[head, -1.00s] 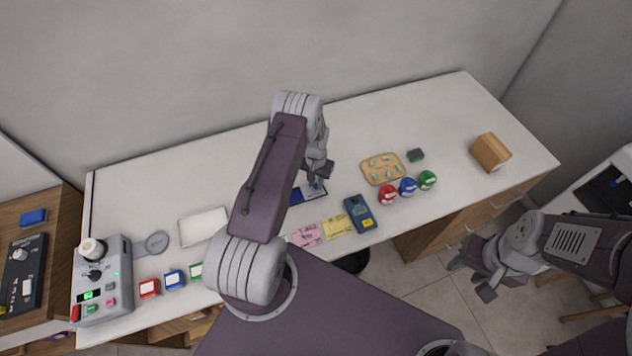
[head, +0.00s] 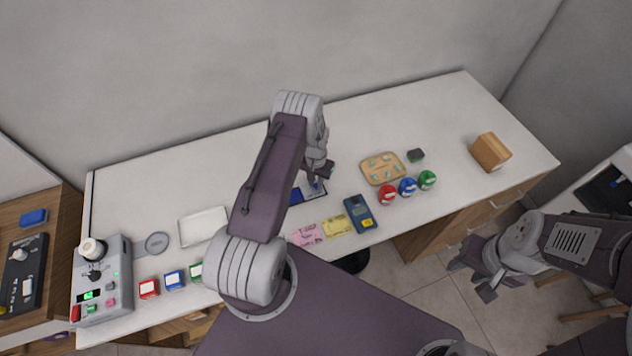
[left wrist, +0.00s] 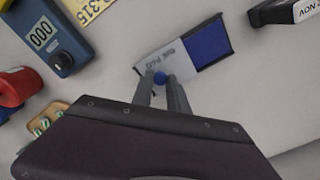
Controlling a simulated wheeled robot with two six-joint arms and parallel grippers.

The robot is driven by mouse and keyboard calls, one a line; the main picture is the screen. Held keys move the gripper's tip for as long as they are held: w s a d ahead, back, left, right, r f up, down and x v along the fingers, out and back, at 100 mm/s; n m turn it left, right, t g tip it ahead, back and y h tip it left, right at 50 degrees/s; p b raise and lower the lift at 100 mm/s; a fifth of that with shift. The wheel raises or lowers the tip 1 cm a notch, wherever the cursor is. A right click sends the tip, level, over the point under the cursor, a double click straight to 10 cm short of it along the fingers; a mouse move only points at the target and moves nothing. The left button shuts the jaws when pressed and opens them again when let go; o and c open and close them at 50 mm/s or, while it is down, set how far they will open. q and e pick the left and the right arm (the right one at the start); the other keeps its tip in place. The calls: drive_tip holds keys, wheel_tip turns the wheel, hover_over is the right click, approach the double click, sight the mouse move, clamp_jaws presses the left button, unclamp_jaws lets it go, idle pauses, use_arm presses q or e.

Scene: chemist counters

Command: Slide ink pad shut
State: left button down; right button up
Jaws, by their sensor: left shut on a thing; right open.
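The ink pad (head: 309,192) lies on the white counter below my left gripper (head: 317,182). My right gripper (head: 478,283) is open and empty, off the counter at the lower right.
A blue counter device (head: 359,213), pink and yellow slips (head: 337,225) and red, blue and green round pots (head: 407,187) are close by. A wooden tray (head: 381,168) is to the right.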

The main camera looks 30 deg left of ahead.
use_arm(q)
drive_tip(key=s+a, duration=0.4)
drive_tip(key=s, duration=0.1)
drive_tip(key=shift+s+a, duration=0.2)
drive_tip(key=shift+a, duration=0.15)
drive_tip(key=shift+w+d, duration=0.1)
drive_tip(key=shift+d, duration=0.05)
drive_tip(key=c, duration=1.5)
unclamp_jaws()
drive_tip(key=shift+o, duration=1)
drive_tip(key=shift+s+a, duration=0.25)
drive_tip(key=shift+w+d+r, duration=0.1)
drive_tip(key=shift+w+r, duration=0.05)
drive_tip(key=shift+r, duration=0.15)
wheel_tip(320, 180, up, 9)
drive_tip(key=b, duration=0.2)
drive_tip(key=shift+f, duration=0.2)
drive_tip(key=shift+s, duration=0.2)
